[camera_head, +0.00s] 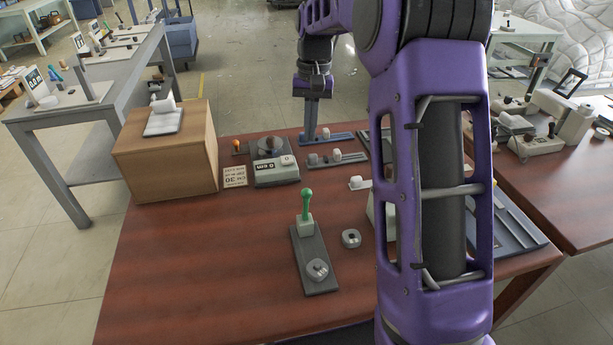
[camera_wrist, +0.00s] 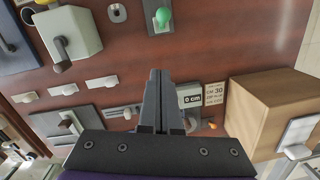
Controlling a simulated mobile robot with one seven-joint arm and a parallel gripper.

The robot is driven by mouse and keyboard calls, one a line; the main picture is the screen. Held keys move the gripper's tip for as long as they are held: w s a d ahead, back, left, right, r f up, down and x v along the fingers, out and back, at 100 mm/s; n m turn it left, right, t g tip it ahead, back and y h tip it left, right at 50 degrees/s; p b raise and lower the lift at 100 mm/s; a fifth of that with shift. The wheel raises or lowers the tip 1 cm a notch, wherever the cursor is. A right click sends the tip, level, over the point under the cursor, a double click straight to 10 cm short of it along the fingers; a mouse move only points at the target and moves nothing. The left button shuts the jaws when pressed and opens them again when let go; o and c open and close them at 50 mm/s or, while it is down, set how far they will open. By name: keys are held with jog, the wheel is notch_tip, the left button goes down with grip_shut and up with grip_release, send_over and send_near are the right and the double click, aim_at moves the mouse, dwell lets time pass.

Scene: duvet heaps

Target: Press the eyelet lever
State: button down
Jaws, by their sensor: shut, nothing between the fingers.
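A green-handled lever (camera_head: 307,202) stands upright on a light grey block on a long dark base plate (camera_head: 318,268), left of centre on the red-brown table. I take this for the eyelet lever; no label shows. A round grey fitting (camera_head: 317,269) sits at the plate's near end. The green knob also shows at the top of the wrist view (camera_wrist: 163,17). My gripper (camera_head: 309,136) points down near the table's far edge, well behind the lever and apart from it. In the wrist view its fingers (camera_wrist: 160,72) are together and empty.
A display box (camera_head: 276,171) reading 0 cm and a printed card (camera_head: 234,176) lie behind the lever. A wooden box (camera_head: 168,150) stands at the far left corner. A small grey round part (camera_head: 351,238) lies right of the plate. My arm hides much of the right side. The front left is clear.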

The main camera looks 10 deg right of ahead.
jog(key=shift+f, duration=0.1)
jog(key=b, duration=0.2)
send_over(306, 204)
jog(key=w+d, duration=0.1)
jog(key=w, duration=0.2)
notch_tip(306, 204, down, 10)
jog(key=shift+w+f, duration=0.2)
jog(key=shift+s+t, duration=0.3)
jog(key=shift+t, duration=0.1)
